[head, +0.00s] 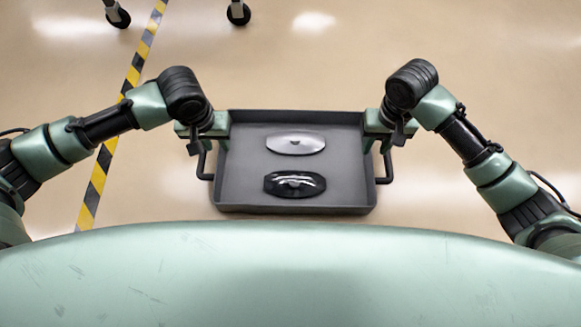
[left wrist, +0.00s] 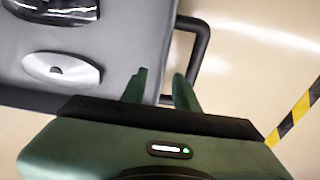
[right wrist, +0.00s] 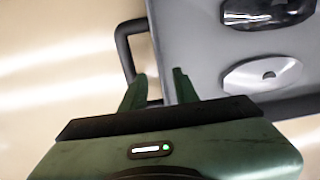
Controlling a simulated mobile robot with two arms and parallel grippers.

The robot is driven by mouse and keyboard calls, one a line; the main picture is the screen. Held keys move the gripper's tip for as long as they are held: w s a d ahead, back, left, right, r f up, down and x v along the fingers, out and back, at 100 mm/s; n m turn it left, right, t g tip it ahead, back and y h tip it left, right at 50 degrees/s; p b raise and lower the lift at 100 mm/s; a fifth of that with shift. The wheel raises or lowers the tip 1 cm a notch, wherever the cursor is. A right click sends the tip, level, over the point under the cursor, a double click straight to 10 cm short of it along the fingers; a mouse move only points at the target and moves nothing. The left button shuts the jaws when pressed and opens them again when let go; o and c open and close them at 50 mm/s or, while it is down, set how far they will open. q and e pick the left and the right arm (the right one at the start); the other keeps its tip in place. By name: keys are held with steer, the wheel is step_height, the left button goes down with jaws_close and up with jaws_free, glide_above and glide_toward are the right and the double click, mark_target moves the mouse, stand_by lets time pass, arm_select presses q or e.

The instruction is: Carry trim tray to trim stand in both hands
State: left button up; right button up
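My right gripper (head: 378,126) grips the right side likewise, seen in the right wrist view (right wrist: 160,84). Finger contact is partly hidden. The trim stand is not visible.
Yellow and black floor tape (head: 110,148) runs along the left. Two black castors (head: 238,13) of something wheeled show at the top edge. The beige floor beyond and right of the tray is clear. No support shows beneath the tray.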

mark_target(224, 160)
arm_select(q)
steer(key=shift+s+a+f, duration=0.15)
steer(key=shift+f, duration=0.15)
arm_select(e)
steer(key=shift+s+f, duration=0.1)
steer(key=shift+f, duration=0.15)
arm_select(q)
steer(key=shift+r, duration=0.1)
arm_select(e)
steer(key=shift+r, duration=0.15)
